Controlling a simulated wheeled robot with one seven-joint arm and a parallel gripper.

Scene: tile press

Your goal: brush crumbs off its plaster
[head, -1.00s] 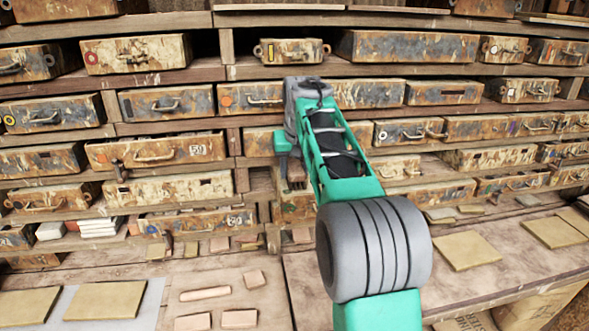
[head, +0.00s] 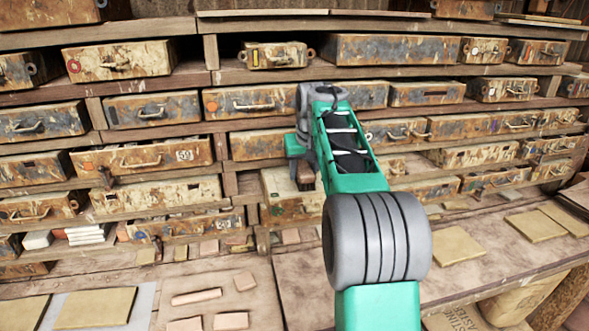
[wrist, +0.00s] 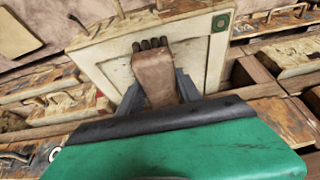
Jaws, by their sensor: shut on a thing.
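My gripper (wrist: 158,92) is shut on a brush (wrist: 154,72) with a brown wooden block and dark bristles at its far end. It also shows in the head view (head: 306,174), below the end of my arm. In the wrist view the bristles lie over a pale cream plaster mould (wrist: 112,71) with a recessed square outline and a green ring mark at its upper right corner. I cannot tell whether the bristles touch it. In the head view the mould (head: 279,182) sits in a lower shelf opening, partly hidden by the brush and my arm.
Shelves of rusty, paint-flaked boxes with handles fill the back. Below, the bench (head: 400,268) carries flat tan tiles (head: 452,246) and small pinkish blocks (head: 196,296). A paper sack (head: 520,297) stands under the bench at right.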

